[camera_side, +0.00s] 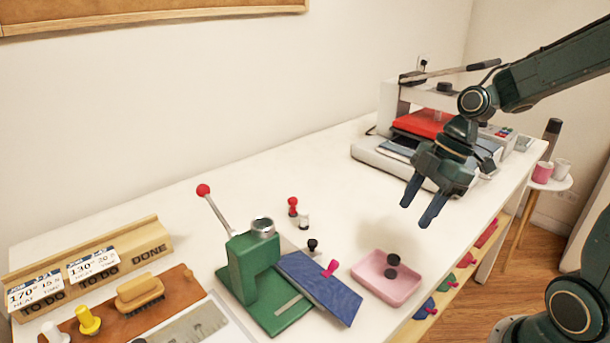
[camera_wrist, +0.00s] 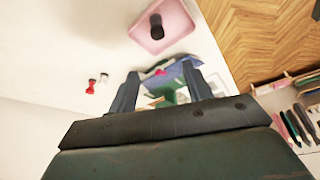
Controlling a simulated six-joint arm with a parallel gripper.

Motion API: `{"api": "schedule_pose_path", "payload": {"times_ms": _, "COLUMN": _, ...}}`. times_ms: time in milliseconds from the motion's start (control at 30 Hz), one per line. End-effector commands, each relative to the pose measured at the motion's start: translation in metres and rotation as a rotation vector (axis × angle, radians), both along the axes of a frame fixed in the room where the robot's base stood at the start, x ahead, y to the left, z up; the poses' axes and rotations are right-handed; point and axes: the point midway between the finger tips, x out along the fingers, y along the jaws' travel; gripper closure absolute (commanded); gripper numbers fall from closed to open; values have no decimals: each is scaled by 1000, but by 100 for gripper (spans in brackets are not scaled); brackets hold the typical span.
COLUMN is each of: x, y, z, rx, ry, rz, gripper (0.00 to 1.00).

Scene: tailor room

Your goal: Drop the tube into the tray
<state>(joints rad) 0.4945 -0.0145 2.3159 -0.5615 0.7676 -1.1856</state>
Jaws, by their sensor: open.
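The pink tray (camera_side: 372,282) lies near the front edge of the white table; it also shows in the wrist view (camera_wrist: 178,42). A dark, short cylinder, apparently the tube (camera_side: 392,259), is inside the tray. The wrist view also shows the dark cylinder (camera_wrist: 157,28) within the tray's rim. In the side view it appears as two dark round parts, one above the other; its exact pose is hard to tell. My gripper (camera_side: 414,216) is open and empty, raised above the table and apart from the tray. Its two separated fingers show in the wrist view (camera_wrist: 160,80).
A green press (camera_side: 250,264) with a red-knobbed lever stands left of the tray, a blue cloth piece (camera_side: 318,286) beside it. Small red (camera_side: 292,206), white (camera_side: 303,222) and black (camera_side: 312,245) pieces stand behind. A heat press (camera_side: 418,123) stands at the far end.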

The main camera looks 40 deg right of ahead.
Motion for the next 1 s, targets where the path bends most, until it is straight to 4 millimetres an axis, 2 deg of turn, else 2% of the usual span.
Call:
{"api": "schedule_pose_path", "payload": {"times_ms": 200, "x": -6, "y": -14, "z": 35, "rx": -2, "ry": -4, "rz": -3, "gripper": 50}}
{"api": "schedule_pose_path", "payload": {"times_ms": 400, "x": -10, "y": -22, "z": 57, "rx": 0, "ry": -2, "rz": -2, "gripper": 50}}
{"api": "schedule_pose_path", "payload": {"times_ms": 600, "x": -13, "y": -25, "z": 67, "rx": -1, "ry": 0, "rz": 0, "gripper": 50}}
{"api": "schedule_pose_path", "payload": {"times_ms": 1000, "x": -13, "y": -25, "z": 68, "rx": -1, "ry": 1, "rz": 1, "gripper": 50}}
